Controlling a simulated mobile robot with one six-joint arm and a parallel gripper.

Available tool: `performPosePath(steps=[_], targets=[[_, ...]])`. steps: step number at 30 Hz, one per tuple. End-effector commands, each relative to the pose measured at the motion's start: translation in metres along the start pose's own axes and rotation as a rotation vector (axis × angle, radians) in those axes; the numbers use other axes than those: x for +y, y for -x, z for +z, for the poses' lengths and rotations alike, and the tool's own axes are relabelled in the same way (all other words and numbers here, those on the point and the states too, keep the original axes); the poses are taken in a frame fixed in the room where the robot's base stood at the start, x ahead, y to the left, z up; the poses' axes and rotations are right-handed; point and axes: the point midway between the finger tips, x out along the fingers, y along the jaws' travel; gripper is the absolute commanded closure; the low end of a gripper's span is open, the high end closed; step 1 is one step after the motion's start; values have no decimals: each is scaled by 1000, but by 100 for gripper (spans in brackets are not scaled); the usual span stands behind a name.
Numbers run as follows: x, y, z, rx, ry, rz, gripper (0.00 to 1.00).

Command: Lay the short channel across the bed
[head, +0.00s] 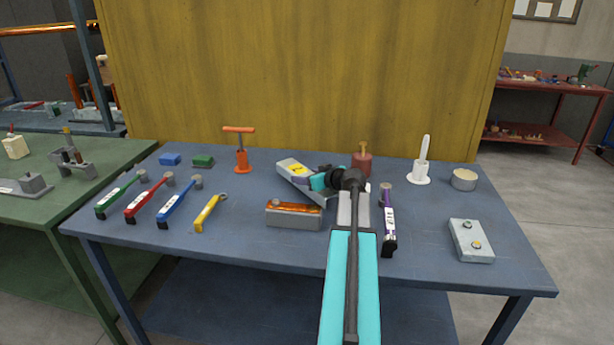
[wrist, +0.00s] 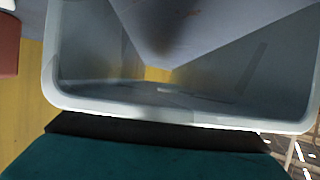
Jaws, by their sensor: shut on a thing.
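My gripper (head: 322,181) is shut on a light grey channel (head: 290,167) with a yellow label, which I take for the short channel. It is tilted, over the back middle of the blue table. In the wrist view the grey channel (wrist: 180,108) fills most of the picture, with walls rising on both sides. A teal and black part of my gripper lies along its near edge. A grey block with a copper-coloured top (head: 293,214) sits in front of it. A pale grey piece (head: 346,207) is partly hidden by my arm. I cannot tell which is the bed.
Green, red, blue and yellow handled tools (head: 174,204) lie at left. An orange T-handled tool (head: 240,155), a dark red pot (head: 362,165) and a white brush holder (head: 421,170) stand behind. A purple tool (head: 388,225) lies right of my arm. A grey box (head: 470,242) sits front right.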

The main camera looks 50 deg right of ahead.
Motion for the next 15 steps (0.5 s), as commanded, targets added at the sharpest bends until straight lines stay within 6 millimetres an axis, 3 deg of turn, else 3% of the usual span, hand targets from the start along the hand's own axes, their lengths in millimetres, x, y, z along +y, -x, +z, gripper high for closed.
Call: performPosePath(steps=[15], targets=[[0,-11,25,6,-1,2,100]])
